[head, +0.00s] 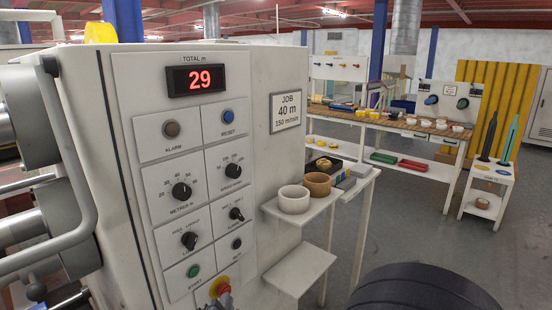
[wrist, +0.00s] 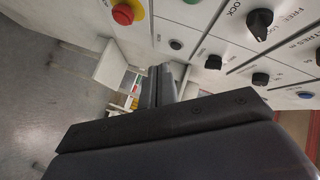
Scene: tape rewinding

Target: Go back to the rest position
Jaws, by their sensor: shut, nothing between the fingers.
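My gripper (wrist: 160,86) shows in the wrist view as dark fingers pressed together, with nothing between them. It is apart from the control panel (wrist: 200,45), which fills the upper right there. In the head view the machine's panel (head: 148,150) stands at the left. The job card (head: 286,110) reads 40 m, 150 m/min. The emergency stop (head: 220,288) is at the panel's bottom, partly hidden; it also shows red on yellow in the wrist view (wrist: 123,13). The green START button (head: 194,270) is beside it.
A workbench (head: 405,124) with several items stands behind, and a small stand (head: 490,172) at right. Grey floor (head: 410,220) between is open.

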